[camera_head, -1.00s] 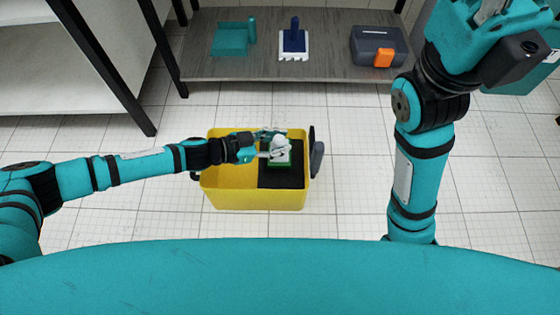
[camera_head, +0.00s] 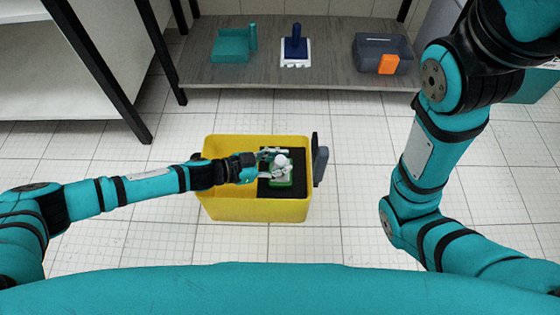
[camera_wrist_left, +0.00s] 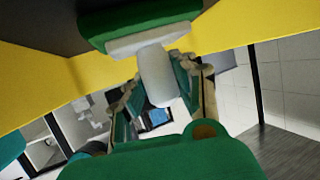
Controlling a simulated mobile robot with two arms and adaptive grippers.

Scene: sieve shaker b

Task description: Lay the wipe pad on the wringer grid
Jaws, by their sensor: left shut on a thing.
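The wipe pad (camera_head: 281,182) has a green base, a white top and a white knobbed handle. My left gripper (camera_head: 272,165) is shut on its handle, over the yellow bucket (camera_head: 228,206). The black wringer grid (camera_head: 268,192) fills the right part of the bucket, directly beneath the pad. I cannot tell whether the pad touches the grid. In the left wrist view, the pad (camera_wrist_left: 125,22) is at the top, its white handle between the fingers of my left gripper (camera_wrist_left: 158,82). My right arm shows at the right, but its gripper is out of view.
A dark grey lever (camera_head: 319,165) stands at the bucket's right side. The low shelf (camera_head: 265,76) behind holds a teal tray (camera_head: 230,46), a blue-handled white brush (camera_head: 295,50) and a dark case with an orange latch (camera_head: 382,54). Floor around the bucket is clear.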

